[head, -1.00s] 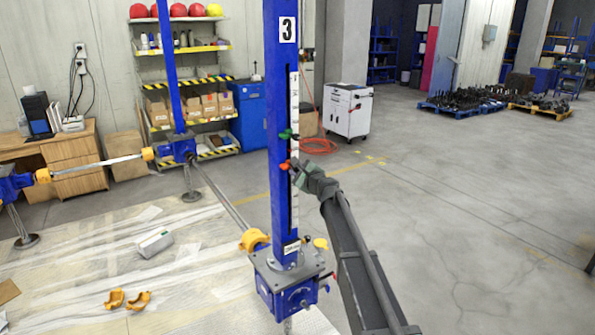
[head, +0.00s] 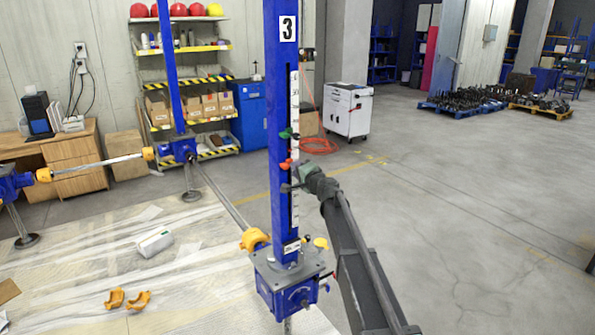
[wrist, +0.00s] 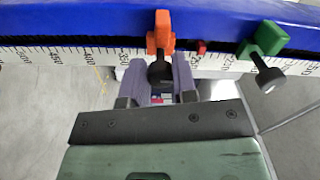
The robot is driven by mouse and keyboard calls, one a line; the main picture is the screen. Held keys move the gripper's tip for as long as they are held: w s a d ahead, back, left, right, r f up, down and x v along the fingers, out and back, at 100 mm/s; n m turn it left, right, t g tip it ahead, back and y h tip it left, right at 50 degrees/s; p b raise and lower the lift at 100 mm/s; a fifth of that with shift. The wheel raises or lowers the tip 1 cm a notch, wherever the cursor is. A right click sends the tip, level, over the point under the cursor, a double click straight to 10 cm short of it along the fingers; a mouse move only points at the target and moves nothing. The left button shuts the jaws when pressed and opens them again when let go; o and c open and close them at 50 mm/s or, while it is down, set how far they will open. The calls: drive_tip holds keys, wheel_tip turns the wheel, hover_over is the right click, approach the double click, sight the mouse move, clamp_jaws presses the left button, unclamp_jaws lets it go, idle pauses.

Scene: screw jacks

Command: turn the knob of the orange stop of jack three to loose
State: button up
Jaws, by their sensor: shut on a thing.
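Jack three is the blue column (head: 281,100) with the number 3 plate, in the middle of the head view. Its orange stop (head: 285,163) sits on the white scale, just below the green stop (head: 286,133). In the wrist view the orange stop (wrist: 160,32) is at top centre, and its dark knob (wrist: 160,73) points towards me. My gripper (wrist: 159,76) has one finger on each side of this knob and is shut on it. In the head view my gripper (head: 292,176) is at the column's right side; the knob is hidden there.
In the wrist view the green stop (wrist: 266,40) with its own knob is close on the right, and a small red pointer (wrist: 201,47) lies between the stops. The jack's base box (head: 287,280) stands below. The floor to the right is clear.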

drive_tip(key=n, duration=1.3)
drive_tip(key=shift+d+f, duration=0.1)
drive_tip(key=shift+f, duration=0.05)
idle(0.5)
drive_tip(key=o, duration=0.9)
drive_tip(key=shift+o, duration=0.2)
drive_tip(key=v, duration=1)
drive_tip(key=shift+s+d, duration=0.15)
drive_tip(key=shift+s, duration=0.2)
